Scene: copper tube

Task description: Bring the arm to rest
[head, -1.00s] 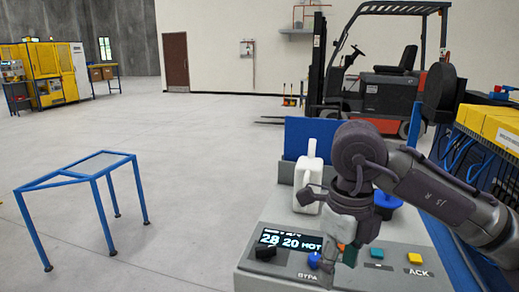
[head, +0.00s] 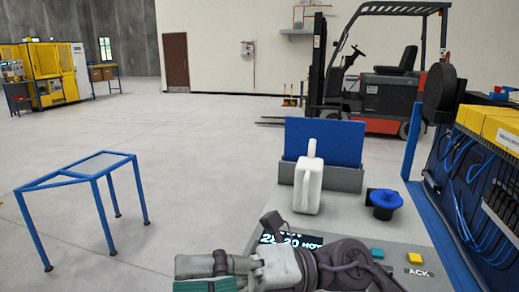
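My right arm lies low across the bottom of the head view, in front of the grey control console (head: 345,225). My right gripper (head: 205,272) is at its left end, pointing left, beside the console's front left corner. A teal patch shows at its lower edge. The frame's bottom edge cuts it off, and I cannot tell whether its fingers are apart. My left gripper is not in view. The arm hides part of the console's display (head: 292,239), where "20 HOT" is legible.
A white jug (head: 309,188) stands on the console before a blue panel (head: 325,140). A blue knob (head: 385,203), a teal button (head: 377,253) and a yellow button (head: 414,258) are to its right. A blue-framed stand (head: 100,160) is at left. Open floor lies between.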

